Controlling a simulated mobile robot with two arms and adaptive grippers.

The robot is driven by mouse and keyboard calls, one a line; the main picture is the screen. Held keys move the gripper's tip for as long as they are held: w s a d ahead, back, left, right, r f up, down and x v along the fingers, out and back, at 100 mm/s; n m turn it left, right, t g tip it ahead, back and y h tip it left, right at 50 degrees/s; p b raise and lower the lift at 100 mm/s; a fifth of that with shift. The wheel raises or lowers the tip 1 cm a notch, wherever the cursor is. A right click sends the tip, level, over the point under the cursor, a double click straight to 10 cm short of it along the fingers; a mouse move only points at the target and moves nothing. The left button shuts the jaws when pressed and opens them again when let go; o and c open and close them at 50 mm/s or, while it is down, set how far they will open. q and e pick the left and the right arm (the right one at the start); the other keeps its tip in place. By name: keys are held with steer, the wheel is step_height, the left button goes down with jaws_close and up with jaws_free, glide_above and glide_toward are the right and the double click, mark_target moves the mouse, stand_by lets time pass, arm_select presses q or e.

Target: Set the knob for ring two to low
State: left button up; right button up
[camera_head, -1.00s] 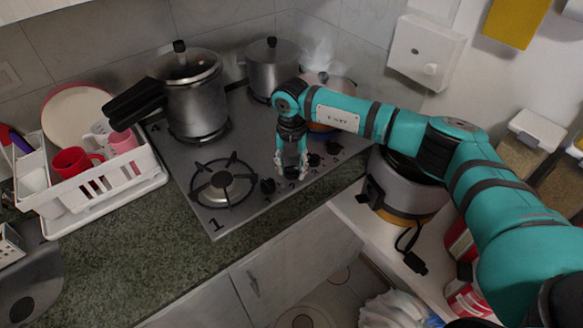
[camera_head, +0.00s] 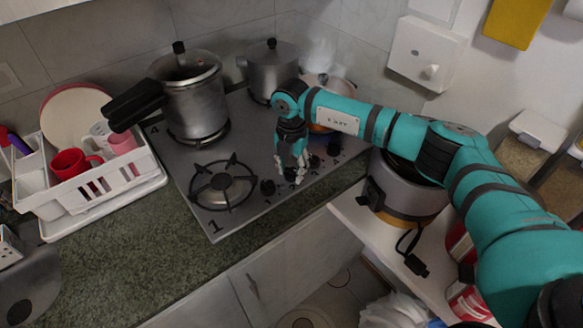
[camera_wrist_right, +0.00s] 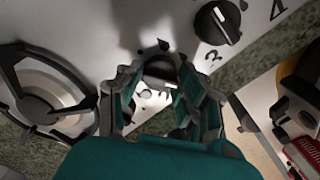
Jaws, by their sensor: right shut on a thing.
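The ring-two knob (camera_wrist_right: 160,70) is dark and round, on the metal stove panel. In the wrist view it sits between the fingers of my right gripper (camera_wrist_right: 157,80), which is shut on it. The fingers hide part of it, and I cannot read its setting. In the head view my right gripper (camera_head: 290,172) reaches down to the row of knobs at the stove's front edge. The knob marked 3 (camera_wrist_right: 217,22) is beside it, with a white pointer line. The ring-one knob (camera_head: 267,187) is on the other side. My left gripper is not in view.
The front-left burner (camera_head: 222,185) is bare. A pressure cooker (camera_head: 195,100) and a lidded pot (camera_head: 270,68) stand at the back. A white dish rack (camera_head: 95,205) is at left, and a grey cooker (camera_head: 405,190) stands right of the counter.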

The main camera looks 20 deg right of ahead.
mark_target(291, 169)
steer(key=o, duration=1.2)
steer(key=shift+c, duration=0.2)
step_height(291, 169, up, 12)
